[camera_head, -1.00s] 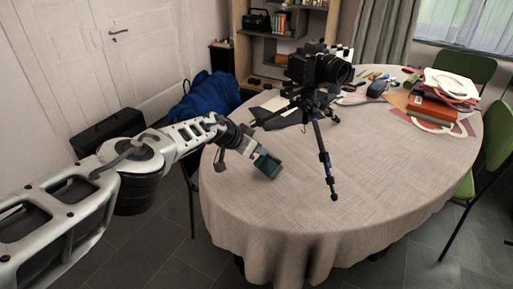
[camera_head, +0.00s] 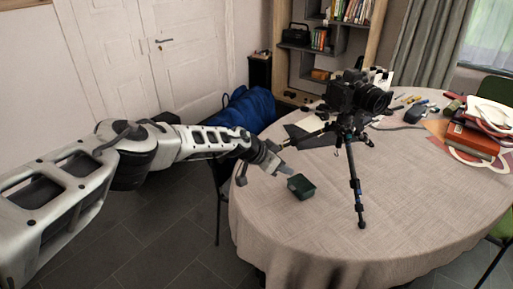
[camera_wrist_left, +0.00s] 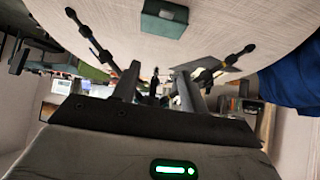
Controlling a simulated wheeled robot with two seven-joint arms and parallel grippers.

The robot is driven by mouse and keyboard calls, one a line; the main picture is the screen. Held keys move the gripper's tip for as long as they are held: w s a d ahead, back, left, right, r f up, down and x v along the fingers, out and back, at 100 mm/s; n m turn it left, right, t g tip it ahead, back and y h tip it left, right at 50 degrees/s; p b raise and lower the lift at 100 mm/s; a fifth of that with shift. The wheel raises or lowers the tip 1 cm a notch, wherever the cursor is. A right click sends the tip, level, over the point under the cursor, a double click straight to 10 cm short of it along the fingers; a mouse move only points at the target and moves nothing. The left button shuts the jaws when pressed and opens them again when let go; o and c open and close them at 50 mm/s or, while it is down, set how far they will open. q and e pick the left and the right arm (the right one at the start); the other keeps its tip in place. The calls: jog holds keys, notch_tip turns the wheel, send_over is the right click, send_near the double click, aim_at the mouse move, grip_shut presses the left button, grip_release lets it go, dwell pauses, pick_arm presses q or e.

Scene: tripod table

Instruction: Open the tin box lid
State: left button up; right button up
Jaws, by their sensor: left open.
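The small dark green tin box (camera_head: 301,188) sits on the tablecloth near the table's left edge, left of the tripod. It also shows at the top of the left wrist view (camera_wrist_left: 163,21). At this size I cannot tell whether its lid is fully closed. My left gripper (camera_head: 285,170) is open and empty, above and behind the box to its left, apart from it. Its two fingers stand apart in the left wrist view (camera_wrist_left: 156,86), with the box beyond the tips. My right gripper is not in view.
A black camera (camera_head: 357,95) on a tripod (camera_head: 355,180) stands close to the right of the box. The table's front (camera_head: 330,235) is clear. A blue cloth item (camera_head: 248,110) is behind my arm.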

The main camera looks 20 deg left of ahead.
pick_arm(q)
jog(key=v, duration=1.1)
jog(key=shift+r+p, duration=0.2)
jog(key=shift+p, duration=0.1)
jog(key=shift+s+a, duration=0.1)
jog(key=shift+a, duration=0.05)
